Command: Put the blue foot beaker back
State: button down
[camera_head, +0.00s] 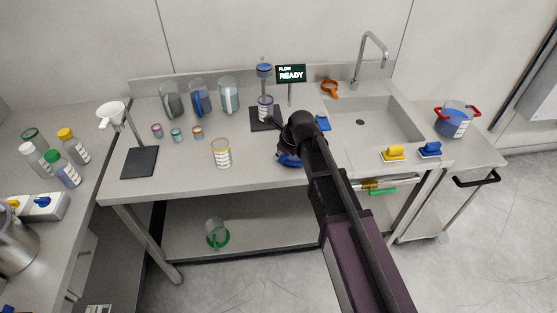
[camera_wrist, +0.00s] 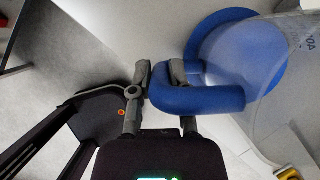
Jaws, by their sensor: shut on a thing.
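The blue foot beaker has a broad blue foot (camera_wrist: 235,50), a blue handle and a clear body with printed marks at the right edge of the wrist view. My gripper (camera_wrist: 160,75) is shut on its handle, one finger reaching into the loop. In the head view a blue part of the beaker (camera_head: 288,160) shows below my wrist, over the front of the bench. My arm hides most of the beaker and the fingers there. I cannot tell whether the foot touches the bench.
Several clear jugs (camera_head: 200,98) stand at the back left of the bench (camera_head: 190,162). A sink (camera_head: 375,123) lies right. A green-footed beaker (camera_head: 217,235) is on the lower shelf.

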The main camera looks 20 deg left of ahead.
jog(key=shift+f+b, duration=0.4)
jog(key=shift+f, duration=0.35)
jog(key=c, duration=0.6)
grip_release()
jog(key=p+v, duration=1.1)
jog(key=v, duration=0.1)
jog(key=shift+w, duration=0.1)
dwell(0.9)
